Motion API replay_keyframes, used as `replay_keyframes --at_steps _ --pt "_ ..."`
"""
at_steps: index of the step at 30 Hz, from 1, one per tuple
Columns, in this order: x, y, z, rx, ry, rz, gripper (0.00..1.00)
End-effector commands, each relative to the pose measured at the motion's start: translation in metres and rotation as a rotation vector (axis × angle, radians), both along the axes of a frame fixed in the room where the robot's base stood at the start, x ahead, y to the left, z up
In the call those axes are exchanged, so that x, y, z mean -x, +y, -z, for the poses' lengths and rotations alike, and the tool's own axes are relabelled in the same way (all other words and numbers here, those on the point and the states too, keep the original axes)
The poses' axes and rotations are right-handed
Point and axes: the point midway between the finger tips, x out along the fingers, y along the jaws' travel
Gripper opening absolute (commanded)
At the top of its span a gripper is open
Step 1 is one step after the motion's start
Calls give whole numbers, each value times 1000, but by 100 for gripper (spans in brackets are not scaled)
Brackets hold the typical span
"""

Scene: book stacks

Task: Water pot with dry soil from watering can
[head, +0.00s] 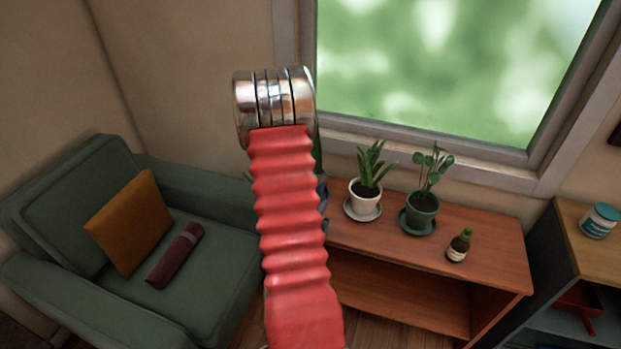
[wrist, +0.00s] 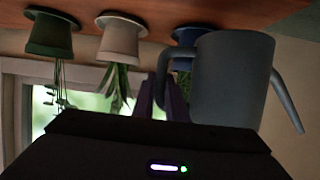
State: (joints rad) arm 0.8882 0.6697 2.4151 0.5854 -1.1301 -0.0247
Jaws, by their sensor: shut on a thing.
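In the upside-down wrist view, my gripper (wrist: 162,98) is shut on the handle of the grey-blue watering can (wrist: 230,82). The can's spout points right in that view. A blue pot (wrist: 184,38) is partly hidden behind the can. A white pot (head: 366,192) with a spiky plant and a green pot (head: 422,206) with a round-leaved plant stand on saucers on the wooden shelf. Their soil looks dark in the head view. My red arm hides the gripper, the can and most of the blue pot there, so its soil cannot be seen.
A green armchair (head: 215,285) with an orange cushion (head: 130,222) is at left. A window is behind.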

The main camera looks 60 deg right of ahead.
Motion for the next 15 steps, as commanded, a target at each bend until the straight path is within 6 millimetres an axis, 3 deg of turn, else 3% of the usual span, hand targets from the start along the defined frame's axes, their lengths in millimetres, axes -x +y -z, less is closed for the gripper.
replay_keyframes --at_steps 15 --pt "126 -23 25 3 -2 285 0"
